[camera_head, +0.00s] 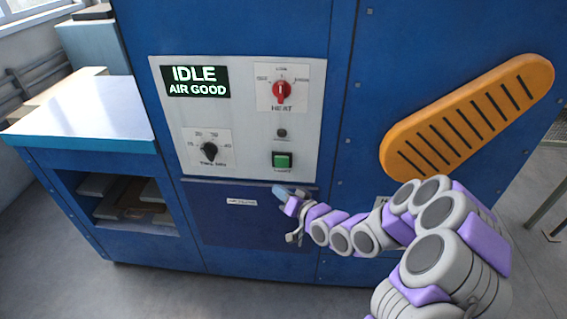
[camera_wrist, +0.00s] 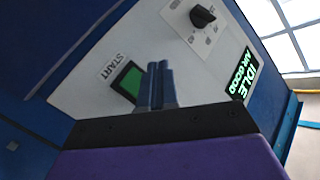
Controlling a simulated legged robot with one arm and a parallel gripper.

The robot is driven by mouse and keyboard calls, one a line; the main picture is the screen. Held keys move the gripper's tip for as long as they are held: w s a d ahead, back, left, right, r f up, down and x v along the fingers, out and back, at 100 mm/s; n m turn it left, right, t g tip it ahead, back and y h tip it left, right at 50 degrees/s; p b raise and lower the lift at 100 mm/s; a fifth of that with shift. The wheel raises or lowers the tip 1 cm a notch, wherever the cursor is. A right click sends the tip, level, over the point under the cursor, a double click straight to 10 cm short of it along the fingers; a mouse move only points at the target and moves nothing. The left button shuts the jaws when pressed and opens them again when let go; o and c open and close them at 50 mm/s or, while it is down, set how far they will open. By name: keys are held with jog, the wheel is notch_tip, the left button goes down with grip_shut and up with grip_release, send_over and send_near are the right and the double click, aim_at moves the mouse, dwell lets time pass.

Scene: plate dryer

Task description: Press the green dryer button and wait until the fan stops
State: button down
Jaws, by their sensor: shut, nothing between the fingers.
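The green dryer button (camera_head: 283,160) sits in a dark square frame at the lower right of the light control panel (camera_head: 240,168). In the wrist view the green button (camera_wrist: 131,80) shows beside a START label (camera_wrist: 111,66), partly behind my fingers. My gripper (camera_head: 279,191) is shut and empty, just below the button in the head view. Its fingertips also show in the wrist view (camera_wrist: 160,68). I cannot tell whether they touch the button. The display (camera_head: 195,81) reads IDLE, AIR GOOD.
A red HEAT knob (camera_head: 282,91) and a black timer knob (camera_head: 209,151) are on the same panel. An orange slotted guard (camera_head: 468,115) is on the blue cabinet at right. A white-topped side table (camera_head: 80,118) stands at left. Grey floor is clear in front.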

aim_at(282, 162)
jog(key=w+p, duration=0.4)
jog(key=w, duration=0.4)
jog(key=shift+w, duration=0.4)
jog(key=shift+w+d, duration=0.1)
dwell(1.9)
jog(key=shift+w+r+p, duration=0.15)
jog(key=shift+w+p, duration=0.15)
jog(key=shift+p, duration=0.2)
